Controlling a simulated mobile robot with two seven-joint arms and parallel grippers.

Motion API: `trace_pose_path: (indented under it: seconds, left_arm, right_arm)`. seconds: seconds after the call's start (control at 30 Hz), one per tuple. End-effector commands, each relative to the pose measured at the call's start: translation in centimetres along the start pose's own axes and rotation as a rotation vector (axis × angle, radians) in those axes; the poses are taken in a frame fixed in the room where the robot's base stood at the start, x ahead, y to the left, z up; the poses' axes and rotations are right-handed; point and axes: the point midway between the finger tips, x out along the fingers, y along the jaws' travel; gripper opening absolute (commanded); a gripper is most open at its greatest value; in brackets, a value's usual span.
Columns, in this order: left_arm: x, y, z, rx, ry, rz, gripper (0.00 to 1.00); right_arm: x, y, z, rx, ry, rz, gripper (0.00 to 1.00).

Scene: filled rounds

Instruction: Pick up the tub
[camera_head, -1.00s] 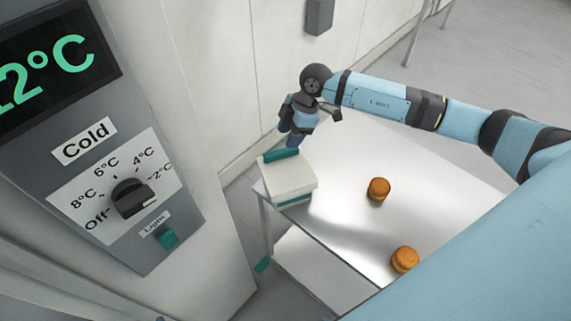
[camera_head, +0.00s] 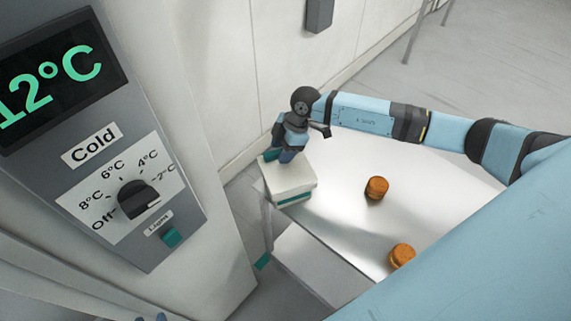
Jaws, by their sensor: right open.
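The tub (camera_head: 291,186) is a white box with teal parts at its top and lower edge. It sits on the left corner of the metal table (camera_head: 335,190). My right gripper (camera_head: 280,157) reaches down from above, with its fingers at the tub's top near the teal part. The gripper is open, and its fingertips partly hide the tub's top. I cannot tell whether the fingers touch the tub. My left gripper does not show.
Two orange-brown round items stand on the table, one near the middle (camera_head: 377,188) and one near the front edge (camera_head: 402,256). A grey control panel (camera_head: 100,150) with a "12°C" display and a dial stands at left. A white wall lies behind the table.

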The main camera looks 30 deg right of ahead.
Motion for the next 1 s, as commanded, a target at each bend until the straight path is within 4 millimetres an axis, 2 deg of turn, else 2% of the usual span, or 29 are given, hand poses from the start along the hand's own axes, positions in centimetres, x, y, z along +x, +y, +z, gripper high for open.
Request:
trace_pose_path:
  seconds: [0.03, 0.2, 0.23, 0.27, 0.67, 0.87, 1.0]
  left_arm:
    - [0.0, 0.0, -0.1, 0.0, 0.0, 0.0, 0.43]
    - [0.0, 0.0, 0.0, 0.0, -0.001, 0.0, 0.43]
    - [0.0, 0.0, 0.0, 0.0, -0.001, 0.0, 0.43]
    - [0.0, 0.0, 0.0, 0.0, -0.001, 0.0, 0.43]
    - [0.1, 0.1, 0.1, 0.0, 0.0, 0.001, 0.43]
    - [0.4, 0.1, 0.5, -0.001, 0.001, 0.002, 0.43]
    - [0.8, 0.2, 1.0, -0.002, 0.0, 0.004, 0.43]
  right_arm:
    - [0.0, 0.0, 0.0, 0.0, 0.0, 0.0, 0.49]
    - [0.0, 0.0, 0.0, 0.0, 0.0, 0.0, 0.1]
    - [0.0, 0.0, 0.0, 0.0, 0.0, 0.0, 0.03]
    - [0.0, 0.0, 0.0, 0.0, 0.0, 0.0, 0.0]
    - [-0.6, 0.1, -0.2, -0.001, 0.0, 0.002, 0.0]
    - [-3.1, 0.1, -1.2, -0.003, 0.001, 0.005, 0.0]
    - [-6.6, 0.2, -2.7, -0.004, 0.001, 0.007, 0.0]
